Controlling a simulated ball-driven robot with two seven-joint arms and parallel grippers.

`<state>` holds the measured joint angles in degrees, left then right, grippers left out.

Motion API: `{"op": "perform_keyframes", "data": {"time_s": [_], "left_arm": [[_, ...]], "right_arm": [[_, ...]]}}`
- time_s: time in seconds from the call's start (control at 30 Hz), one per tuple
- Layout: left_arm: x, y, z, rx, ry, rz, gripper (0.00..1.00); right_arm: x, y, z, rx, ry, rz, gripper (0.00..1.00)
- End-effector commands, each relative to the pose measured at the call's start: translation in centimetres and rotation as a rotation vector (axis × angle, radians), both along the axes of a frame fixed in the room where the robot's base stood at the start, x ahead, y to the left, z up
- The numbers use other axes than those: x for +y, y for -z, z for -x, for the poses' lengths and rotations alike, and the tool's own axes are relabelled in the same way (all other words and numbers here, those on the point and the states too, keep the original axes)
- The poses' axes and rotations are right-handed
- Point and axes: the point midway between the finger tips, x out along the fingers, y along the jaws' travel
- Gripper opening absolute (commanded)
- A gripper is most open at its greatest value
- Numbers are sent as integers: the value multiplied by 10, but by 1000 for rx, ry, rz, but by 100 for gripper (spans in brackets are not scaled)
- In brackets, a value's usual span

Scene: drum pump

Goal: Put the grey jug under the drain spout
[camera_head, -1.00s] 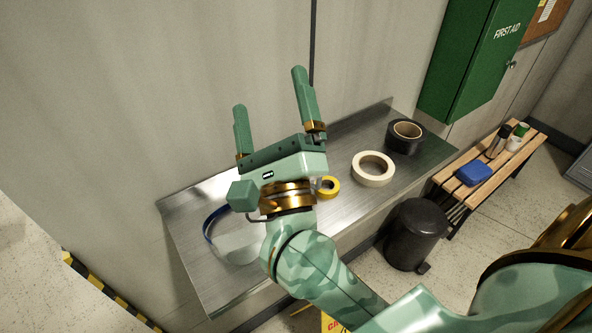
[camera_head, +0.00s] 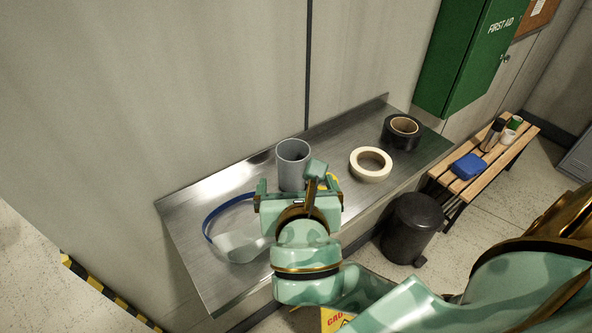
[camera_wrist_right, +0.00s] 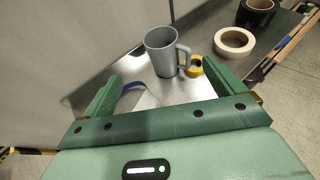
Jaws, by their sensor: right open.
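The grey jug (camera_head: 292,158) stands upright on the steel bench, towards the wall, with its lower part partly hidden behind my right gripper (camera_head: 290,187). In the right wrist view the jug (camera_wrist_right: 160,55) stands just beyond the gap between the fingers, with its handle on the right. My right gripper (camera_wrist_right: 166,85) is open and empty, apart from the jug, on its near side. My left gripper is not in view. No drain spout or drum shows in these frames.
The steel bench (camera_head: 185,215) also holds a face shield (camera_head: 238,246) at left, a cream tape roll (camera_head: 370,165), a black tape roll (camera_head: 403,132) and a yellow tape roll (camera_wrist_right: 195,66) close by the jug's handle. A black bin (camera_head: 411,228) stands in front.

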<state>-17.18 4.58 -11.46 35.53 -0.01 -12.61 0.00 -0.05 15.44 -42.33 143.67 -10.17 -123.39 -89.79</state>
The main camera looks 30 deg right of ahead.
Motion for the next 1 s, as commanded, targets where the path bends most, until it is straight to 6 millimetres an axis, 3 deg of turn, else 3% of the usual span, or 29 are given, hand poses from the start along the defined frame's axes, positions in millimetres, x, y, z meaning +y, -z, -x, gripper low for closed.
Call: {"op": "perform_keyframes", "data": {"time_s": [0.17,0.43,1.0], "left_arm": [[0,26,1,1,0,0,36],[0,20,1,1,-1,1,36],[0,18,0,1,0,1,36]], "right_arm": [[-14,18,-25,5,-7,18,95],[-40,36,-76,8,-10,14,95],[-72,64,-128,8,-10,10,95]]}}
